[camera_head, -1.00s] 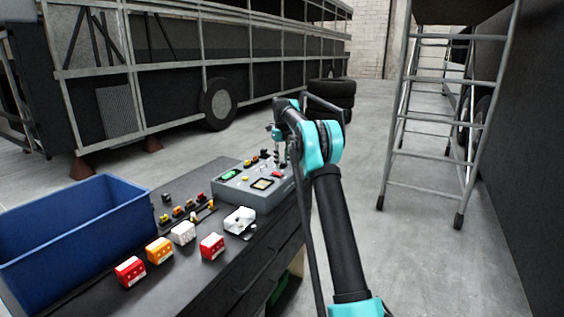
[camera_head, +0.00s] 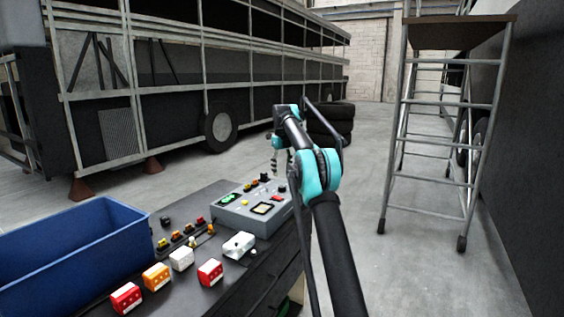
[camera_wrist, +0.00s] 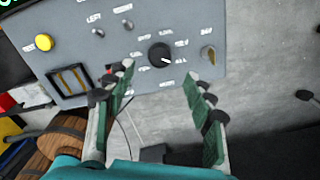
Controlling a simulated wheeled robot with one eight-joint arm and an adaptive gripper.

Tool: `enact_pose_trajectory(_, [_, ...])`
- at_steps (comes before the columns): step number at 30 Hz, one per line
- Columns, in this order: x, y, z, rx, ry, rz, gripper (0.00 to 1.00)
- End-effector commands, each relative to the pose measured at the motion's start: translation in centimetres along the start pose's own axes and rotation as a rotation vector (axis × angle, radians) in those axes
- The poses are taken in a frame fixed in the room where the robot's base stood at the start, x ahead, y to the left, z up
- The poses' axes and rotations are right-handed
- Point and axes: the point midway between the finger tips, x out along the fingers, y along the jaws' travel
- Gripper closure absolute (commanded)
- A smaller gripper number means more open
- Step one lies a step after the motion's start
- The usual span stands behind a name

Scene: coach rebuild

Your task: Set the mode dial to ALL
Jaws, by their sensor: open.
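The mode dial (camera_wrist: 160,56) is a round black knob on the grey control panel (camera_wrist: 105,62) in the wrist view. Its white mark points right and slightly down; the small labels around it are too blurred to read surely. My gripper (camera_wrist: 157,82) is open and empty, its two green-padded fingers reaching toward the panel with the dial between and just beyond the tips. I see no contact with the dial. In the head view my gripper (camera_head: 280,160) is above the panel's far right end (camera_head: 262,222), and the dial is hard to make out there.
A tan knob (camera_wrist: 208,54), a yellow button (camera_wrist: 44,42) and small toggle switches (camera_wrist: 97,31) surround the dial. In the head view, a white box (camera_head: 239,244), coloured blocks (camera_head: 155,277) and a blue bin (camera_head: 70,245) share the bench.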

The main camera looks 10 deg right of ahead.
Motion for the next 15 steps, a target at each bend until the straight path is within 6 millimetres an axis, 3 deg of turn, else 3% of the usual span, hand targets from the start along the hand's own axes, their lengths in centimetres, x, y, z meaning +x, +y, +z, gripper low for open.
enact_pose_trajectory(3, [-1.9,0.0,-0.1,0.0,0.0,0.0,0.46])
enact_pose_trajectory(15, [-4.5,0.0,0.0,0.0,0.0,0.0,0.46])
